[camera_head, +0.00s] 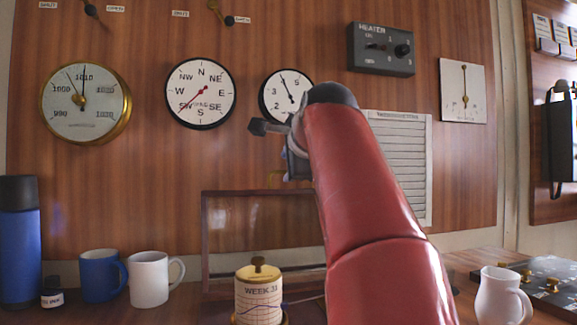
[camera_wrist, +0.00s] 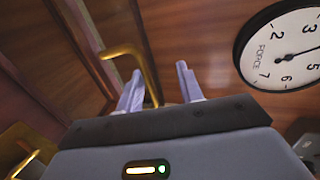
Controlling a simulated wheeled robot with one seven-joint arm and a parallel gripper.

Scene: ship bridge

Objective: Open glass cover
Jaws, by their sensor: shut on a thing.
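The glass cover (camera_head: 205,235) is a dark wooden frame with a clear pane, standing raised behind the brass-topped paper drum (camera_head: 258,290) in the head view. Its right part is hidden by my red arm. A bent brass handle (camera_wrist: 122,50) shows in the wrist view, beside the cover's wooden edge (camera_wrist: 85,40). My gripper (camera_wrist: 158,72) has its two pale fingers on either side of the handle's rod and is shut on it. In the head view my gripper (camera_head: 296,165) is above the cover's top edge, mostly hidden behind my arm.
A blue flask (camera_head: 18,240), an ink bottle (camera_head: 52,292), a blue mug (camera_head: 100,277) and a white mug (camera_head: 150,279) stand at left. A white jug (camera_head: 498,296) stands at right. Round gauges (camera_head: 200,93) and a heater box (camera_head: 381,49) are on the wall near my arm.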

